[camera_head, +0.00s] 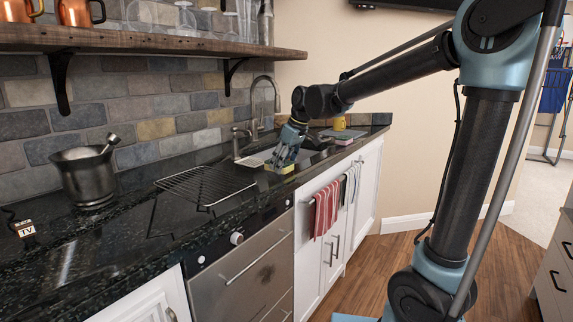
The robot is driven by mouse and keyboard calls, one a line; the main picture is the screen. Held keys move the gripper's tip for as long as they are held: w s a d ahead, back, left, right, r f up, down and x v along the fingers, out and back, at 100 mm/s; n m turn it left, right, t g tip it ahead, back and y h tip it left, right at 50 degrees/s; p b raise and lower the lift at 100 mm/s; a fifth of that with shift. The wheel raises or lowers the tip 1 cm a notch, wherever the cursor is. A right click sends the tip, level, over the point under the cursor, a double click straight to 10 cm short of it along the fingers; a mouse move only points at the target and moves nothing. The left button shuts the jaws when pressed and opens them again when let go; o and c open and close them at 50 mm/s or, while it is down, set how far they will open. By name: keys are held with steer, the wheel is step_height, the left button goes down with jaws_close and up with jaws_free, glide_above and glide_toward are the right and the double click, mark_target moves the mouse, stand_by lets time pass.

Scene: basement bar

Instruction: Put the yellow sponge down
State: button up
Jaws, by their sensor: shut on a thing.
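The yellow sponge (281,168) shows in the head view at the front edge of the dark stone counter, beside the sink. My gripper (283,160) points down and is shut on the sponge. The fingers cover part of the sponge's top. The sponge is at about counter height; I cannot tell whether its underside touches the counter (225,212).
A wire rack (204,185) lies on the counter left of the gripper. A sink with a tall faucet (264,97) is behind. A metal mortar with pestle (87,176) stands further left. Red striped towel (326,208) hangs below the counter's front edge.

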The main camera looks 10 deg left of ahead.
steer(key=shift+s+d+f, duration=0.15)
steer(key=shift+s+f, duration=0.15)
steer(key=shift+f, duration=0.05)
steer(key=shift+c, duration=0.7)
steer(key=o, duration=1.2)
steer(key=shift+c, duration=0.2)
steer(key=shift+w+f, duration=0.3)
steer(key=shift+w, duration=0.05)
steer(key=shift+r, duration=0.2)
steer(key=shift+r, duration=0.1)
